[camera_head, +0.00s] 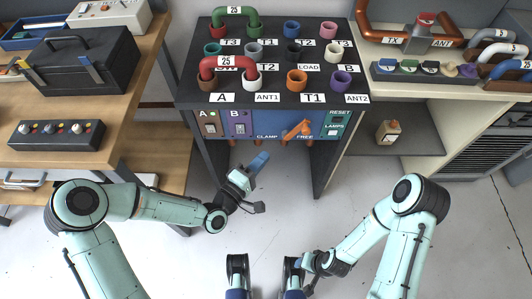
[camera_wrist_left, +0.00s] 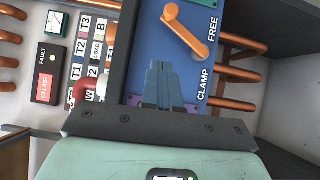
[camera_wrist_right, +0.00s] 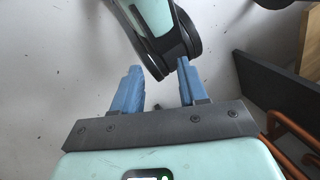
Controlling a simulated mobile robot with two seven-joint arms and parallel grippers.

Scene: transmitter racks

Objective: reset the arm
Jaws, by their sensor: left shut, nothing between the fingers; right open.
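My left gripper (camera_head: 261,160) is shut and empty in the head view, in front of the rack's blue front panel (camera_head: 262,124). In the left wrist view its blue fingers (camera_wrist_left: 167,68) are together, apart from the orange lever (camera_wrist_left: 190,35). The lever also shows in the head view (camera_head: 300,130), by the CLAMP and FREE labels, its knob slanting to the FREE side. My right gripper (camera_head: 302,262) is low at the bottom middle of the head view. In the right wrist view (camera_wrist_right: 158,85) its fingers are spread, with no loose object between them.
Two U-shaped links, red (camera_head: 227,64) and green (camera_head: 234,12), stand on the black rack top (camera_head: 272,96) among several coloured sockets. A wooden bench (camera_head: 130,100) with a black toolbox (camera_head: 78,65) is at left. A counter (camera_head: 400,95) is at right. Grey floor lies between.

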